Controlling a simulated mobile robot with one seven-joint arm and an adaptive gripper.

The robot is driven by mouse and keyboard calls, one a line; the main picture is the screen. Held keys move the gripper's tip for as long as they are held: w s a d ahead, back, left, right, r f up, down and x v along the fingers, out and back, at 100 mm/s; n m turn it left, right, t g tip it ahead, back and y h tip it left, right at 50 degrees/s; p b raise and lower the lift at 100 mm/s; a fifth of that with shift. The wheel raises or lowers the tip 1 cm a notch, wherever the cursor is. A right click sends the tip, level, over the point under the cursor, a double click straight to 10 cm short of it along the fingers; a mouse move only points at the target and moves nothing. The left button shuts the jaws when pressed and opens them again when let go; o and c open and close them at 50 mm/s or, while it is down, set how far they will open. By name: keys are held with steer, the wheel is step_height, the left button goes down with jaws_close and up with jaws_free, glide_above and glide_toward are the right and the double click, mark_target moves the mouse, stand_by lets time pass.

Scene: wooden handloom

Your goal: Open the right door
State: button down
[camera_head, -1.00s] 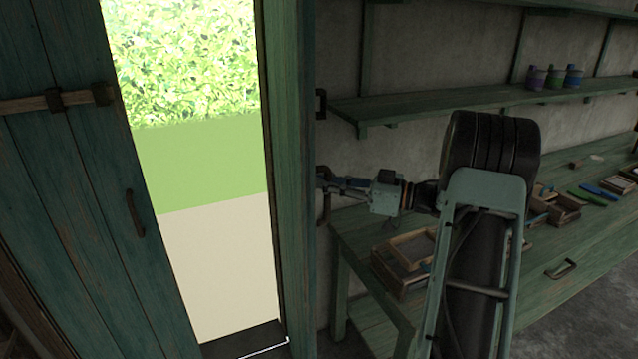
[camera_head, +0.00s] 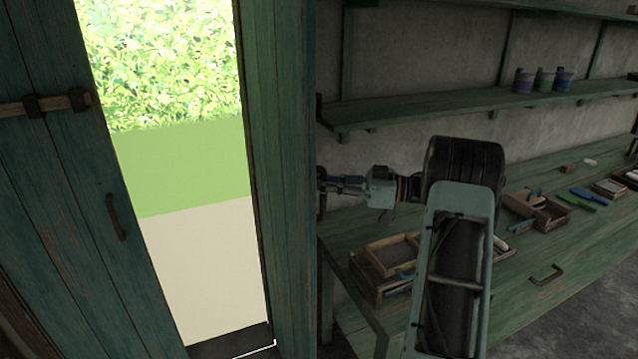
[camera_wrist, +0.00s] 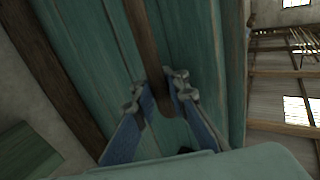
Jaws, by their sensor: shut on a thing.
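The right door (camera_head: 282,150) is a narrow green plank panel seen at a steep angle in the head view, standing open beside the bright doorway. My gripper (camera_head: 325,182) is at the door's right-hand face, its tips partly hidden by the door edge. In the wrist view my gripper (camera_wrist: 160,90) has its two fingers on either side of a dark brown handle (camera_wrist: 147,40) and is shut on it. The handle runs upright along the teal planks (camera_wrist: 100,50). The left door (camera_head: 60,200) hangs at the left with its own handle (camera_head: 117,217).
A green workbench (camera_head: 500,285) with wooden trays (camera_head: 385,265) and tools lies under my arm at the right. A wall shelf (camera_head: 430,108) with several small jars (camera_head: 545,80) is above it. The doorway (camera_head: 205,240) between the doors is clear.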

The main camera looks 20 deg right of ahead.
steer(key=shift+s+d+f, duration=0.15)
steer(key=shift+d+f, duration=0.05)
steer(key=shift+f, duration=0.05)
steer(key=c, duration=2.3)
jaws_free()
steer(key=shift+o, duration=1.4)
steer(key=shift+s+r, duration=0.15)
steer(key=shift+o, duration=0.3)
steer(key=shift+r, duration=0.1)
steer(key=v, duration=1.2)
steer(key=shift+w, duration=0.2)
